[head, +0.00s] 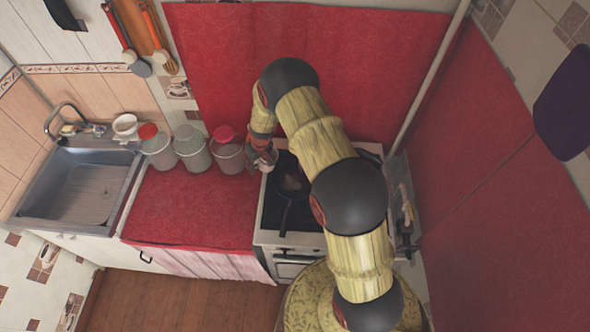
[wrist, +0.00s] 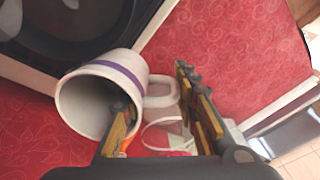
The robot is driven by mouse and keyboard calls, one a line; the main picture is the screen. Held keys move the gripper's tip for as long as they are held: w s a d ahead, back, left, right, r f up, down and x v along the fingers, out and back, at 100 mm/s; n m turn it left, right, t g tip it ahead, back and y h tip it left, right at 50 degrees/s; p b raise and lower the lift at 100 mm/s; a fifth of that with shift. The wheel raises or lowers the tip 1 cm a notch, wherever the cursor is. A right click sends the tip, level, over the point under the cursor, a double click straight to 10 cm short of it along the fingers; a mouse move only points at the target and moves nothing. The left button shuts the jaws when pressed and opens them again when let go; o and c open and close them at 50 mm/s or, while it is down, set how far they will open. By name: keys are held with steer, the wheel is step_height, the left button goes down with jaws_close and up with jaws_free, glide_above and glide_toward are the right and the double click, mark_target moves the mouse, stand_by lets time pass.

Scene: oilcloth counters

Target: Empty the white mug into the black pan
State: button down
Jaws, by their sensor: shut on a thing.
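The white mug (wrist: 112,82) with a purple band shows in the wrist view, tilted with its mouth toward the camera; its contents cannot be made out. My gripper (wrist: 165,108) is shut on the mug, with one finger at its mouth and the other past the handle. In the head view my gripper (head: 262,145) is at the left edge of the stove, with the mug (head: 265,158) small and partly hidden below it. The black pan (head: 291,180) is on the stove, right of the mug, partly covered by my arm.
Several jars stand left of the stove, including a red-lidded one (head: 228,152). The sink (head: 85,190) is at the far left with a white cup (head: 125,125) behind it. The red counter (head: 190,210) is clear in front of the jars. A wall closes the right side.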

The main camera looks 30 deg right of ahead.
steer(key=p, duration=0.2)
steer(key=shift+w+a+r+p, duration=0.1)
steer(key=shift+w+p, duration=0.05)
steer(key=shift+p, duration=0.2)
steer(key=shift+w+a+f+g+h+p, duration=0.25)
steer(key=shift+f+g+h+p, duration=0.3)
steer(key=shift+p, duration=0.45)
steer(key=shift+w+f+g+b, duration=0.25)
steer(key=shift+f+g+b, duration=0.05)
steer(key=shift+g+b, duration=0.3)
steer(key=shift+h, duration=0.25)
